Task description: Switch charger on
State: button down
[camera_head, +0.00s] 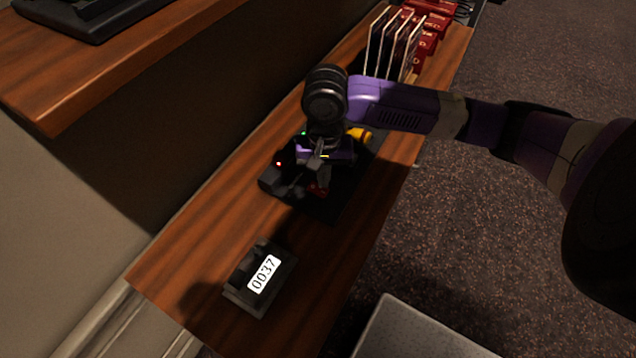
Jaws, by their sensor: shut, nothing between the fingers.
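The charger (350,193) looks like a dark, flat unit on the wooden desk. A red light (279,163) glows at its left side, and a green light (303,133) glows further back. My gripper (315,165) is over the charger, pointing down, its fingers together with nothing held. The gripper and wrist hide much of the charger's top, including any switch. I cannot tell whether the fingertips touch it. A small red part (318,189) shows just below the fingers, and a yellow part (359,134) shows behind my wrist.
A black device with a white "0037" label (264,274) sits near the front of the desk (190,262). A rack with upright plates (392,45) and red boxes (428,40) stand at the back. A raised wooden shelf (95,75) is at left; carpeted floor lies right.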

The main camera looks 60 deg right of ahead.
aim_at(323, 192)
notch_tip(323, 192, up, 4)
jog(key=p, duration=0.3)
dwell(0.6)
